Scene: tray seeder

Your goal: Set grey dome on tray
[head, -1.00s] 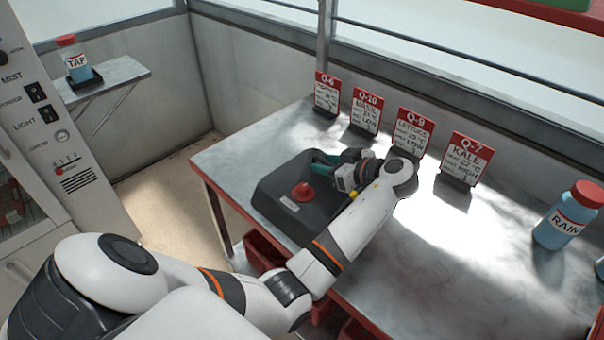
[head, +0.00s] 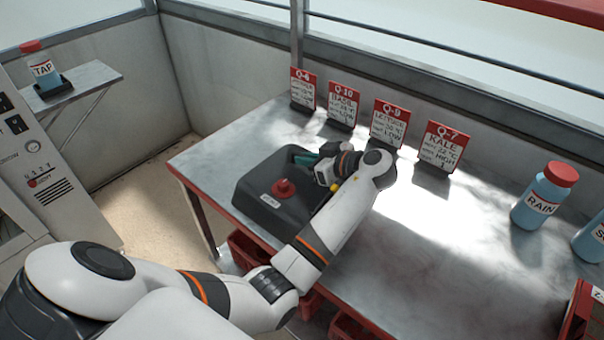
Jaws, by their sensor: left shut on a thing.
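The grey dome (head: 262,213) is a dark grey, rounded box-like cover with a red knob (head: 283,187) on top and a small white label on its front. It sits level at the left end of the table. My left gripper (head: 308,160) is at the dome's back right part, shut on the dome. A teal piece shows at its fingertips, and the exact contact is hard to see. My left forearm hides the dome's right side. I cannot make out a tray; anything under the dome is hidden. My right gripper is not in view.
Several red-topped cards, one reading KALE (head: 442,148), stand along the back. A blue RAIN bottle (head: 541,198) stands at right, and a TAP bottle (head: 41,69) on a side shelf. A red crate (head: 580,315) shows lower right.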

